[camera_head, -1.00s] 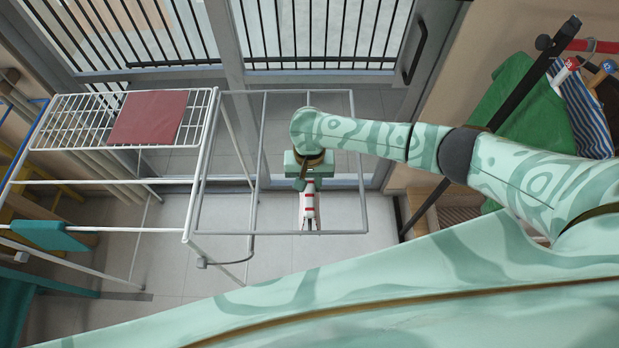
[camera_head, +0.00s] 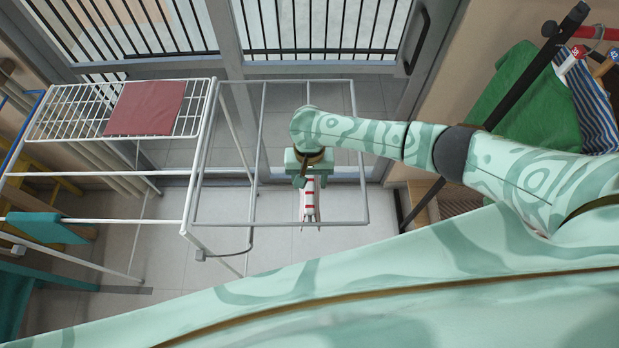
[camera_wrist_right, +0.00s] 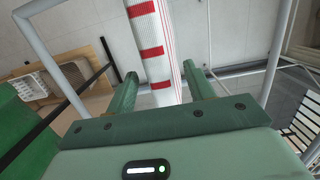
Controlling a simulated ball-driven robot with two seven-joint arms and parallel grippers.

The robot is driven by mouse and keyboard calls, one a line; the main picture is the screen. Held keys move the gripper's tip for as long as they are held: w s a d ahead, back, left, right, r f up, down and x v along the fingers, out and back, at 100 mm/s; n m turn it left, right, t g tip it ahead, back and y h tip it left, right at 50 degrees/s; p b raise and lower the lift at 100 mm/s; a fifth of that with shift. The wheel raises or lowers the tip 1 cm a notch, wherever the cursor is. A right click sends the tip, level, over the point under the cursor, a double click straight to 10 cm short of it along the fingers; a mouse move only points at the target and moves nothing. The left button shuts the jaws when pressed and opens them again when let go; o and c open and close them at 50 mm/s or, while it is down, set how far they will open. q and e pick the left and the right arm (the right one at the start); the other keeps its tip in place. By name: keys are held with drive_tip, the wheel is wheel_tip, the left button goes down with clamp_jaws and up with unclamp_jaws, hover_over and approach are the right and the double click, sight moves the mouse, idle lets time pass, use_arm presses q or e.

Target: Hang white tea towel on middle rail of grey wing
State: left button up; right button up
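The white tea towel with red bands (camera_head: 309,200) is a narrow, folded strip in the middle of the grey wing (camera_head: 362,190). It also shows in the right wrist view (camera_wrist_right: 152,45), running away from my gripper, with thin red lines on its right side. My right gripper (camera_head: 308,177) is above the wing at the towel's upper end. In the wrist view the right gripper's fingers (camera_wrist_right: 160,72) stand apart on either side of the towel, with gaps beside it. Any rail under the towel is hidden. My left gripper is out of view.
A white drying rack (camera_head: 70,110) with a folded red cloth (camera_head: 145,108) adjoins the wing on the left. A green cloth (camera_head: 530,110) and a blue-striped cloth (camera_head: 595,110) hang at right. A barred glass door stands behind.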

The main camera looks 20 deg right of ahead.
wheel_tip(320, 180, up, 16)
drive_tip(key=w+p, duration=0.2)
drive_tip(key=p, duration=0.3)
drive_tip(key=shift+d, duration=0.3)
